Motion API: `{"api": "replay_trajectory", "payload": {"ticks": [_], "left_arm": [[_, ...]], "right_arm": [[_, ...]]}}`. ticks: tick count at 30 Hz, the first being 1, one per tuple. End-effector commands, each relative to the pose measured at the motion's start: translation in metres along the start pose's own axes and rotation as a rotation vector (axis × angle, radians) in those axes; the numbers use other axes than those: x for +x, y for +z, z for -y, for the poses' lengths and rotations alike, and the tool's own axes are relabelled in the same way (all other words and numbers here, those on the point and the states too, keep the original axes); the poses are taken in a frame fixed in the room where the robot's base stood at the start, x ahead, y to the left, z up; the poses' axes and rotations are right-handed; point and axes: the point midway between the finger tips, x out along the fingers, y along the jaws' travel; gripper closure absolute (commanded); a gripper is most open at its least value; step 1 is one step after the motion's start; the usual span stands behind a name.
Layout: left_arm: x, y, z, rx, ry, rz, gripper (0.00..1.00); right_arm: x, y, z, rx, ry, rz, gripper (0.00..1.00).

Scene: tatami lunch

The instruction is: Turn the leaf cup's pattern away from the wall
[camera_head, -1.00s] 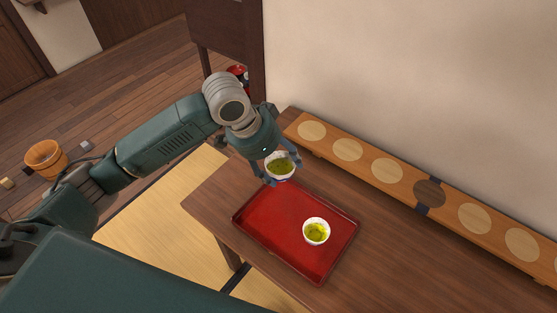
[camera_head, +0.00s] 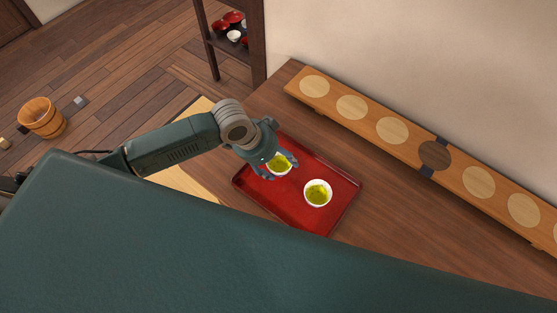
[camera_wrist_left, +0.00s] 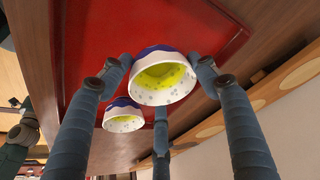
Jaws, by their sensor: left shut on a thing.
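My left gripper (camera_head: 277,170) is shut on a small white cup (camera_head: 283,161) of yellow-green tea, over the back-left part of the red tray (camera_head: 340,215). In the left wrist view this cup (camera_wrist_left: 160,92) stands between the fingers, with a dark blue area towards its base and small pale-blue specks inside the rim. Its leaf pattern cannot be made out. I cannot tell whether it touches the tray. A second similar cup (camera_head: 318,202) of tea stands on the tray to the right, apart from the held one. My right gripper is not in view.
The tray lies on a brown wooden table (camera_head: 395,215). A long board with round inlays (camera_head: 392,130) runs along the wall (camera_head: 400,50). A shelf with bowls (camera_head: 233,37) stands behind. A wooden bucket (camera_head: 41,118) is on the floor at left.

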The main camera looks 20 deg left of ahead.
Motion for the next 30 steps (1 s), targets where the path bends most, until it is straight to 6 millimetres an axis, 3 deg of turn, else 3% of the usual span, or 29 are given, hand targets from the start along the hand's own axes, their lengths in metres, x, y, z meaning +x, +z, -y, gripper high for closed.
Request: {"api": "replay_trajectory", "payload": {"ticks": [27, 30], "left_arm": [[0.002, 0.001, 0.003, 0.359, 0.145, 0.001, 0.70], [-0.003, -0.002, 0.004, 0.460, 0.189, 0.003, 0.70]], "right_arm": [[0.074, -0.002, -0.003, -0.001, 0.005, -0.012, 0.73], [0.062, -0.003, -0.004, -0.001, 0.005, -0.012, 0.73]]}}
